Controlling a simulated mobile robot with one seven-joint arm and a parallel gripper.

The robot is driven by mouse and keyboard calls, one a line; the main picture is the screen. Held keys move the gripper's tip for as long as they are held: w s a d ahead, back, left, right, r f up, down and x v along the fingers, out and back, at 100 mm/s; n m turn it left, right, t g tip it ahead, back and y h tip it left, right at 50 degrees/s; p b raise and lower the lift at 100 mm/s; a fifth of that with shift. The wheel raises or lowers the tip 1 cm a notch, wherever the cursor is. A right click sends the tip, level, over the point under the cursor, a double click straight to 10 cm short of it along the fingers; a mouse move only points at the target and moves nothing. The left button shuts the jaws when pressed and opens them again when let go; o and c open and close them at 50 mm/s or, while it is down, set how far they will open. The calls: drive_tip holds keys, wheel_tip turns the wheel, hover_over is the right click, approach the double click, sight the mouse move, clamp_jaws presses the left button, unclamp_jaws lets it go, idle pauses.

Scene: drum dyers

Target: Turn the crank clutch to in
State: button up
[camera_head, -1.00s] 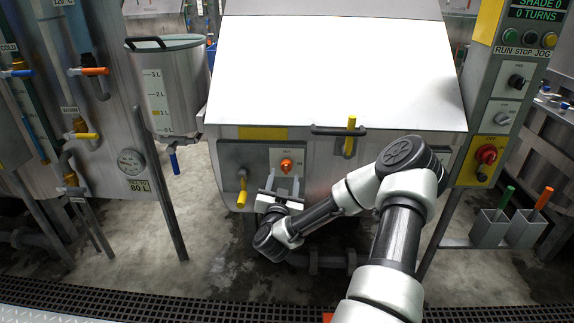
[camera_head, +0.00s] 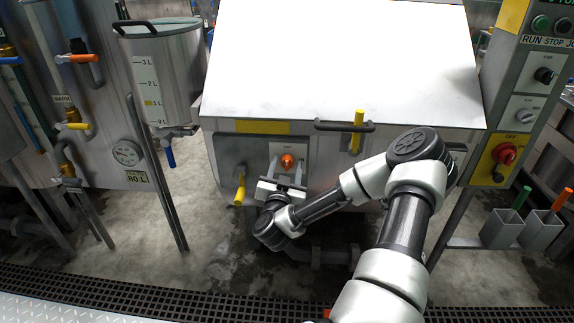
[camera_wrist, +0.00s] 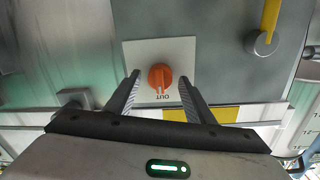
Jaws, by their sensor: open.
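The crank clutch is an orange knob (camera_head: 287,161) on a pale plate (camera_head: 273,150) on the front of the drum machine. In the wrist view the orange knob (camera_wrist: 160,77) sits between and just beyond my fingertips, with the word OUT on the plate beside it. My gripper (camera_head: 287,172) is open in front of the knob, its fingers on either side. In the wrist view my gripper (camera_wrist: 160,82) shows both fingers apart, and I cannot tell that either touches the knob.
A yellow-handled valve (camera_head: 240,188) is just left of the plate. A black bar handle with a yellow lever (camera_head: 358,130) is up and right. A grey measuring pot (camera_head: 165,75) stands at left. The control post (camera_head: 515,110) stands at right.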

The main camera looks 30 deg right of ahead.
drive_tip(key=c, duration=1.1)
drive_tip(key=shift+o, duration=0.2)
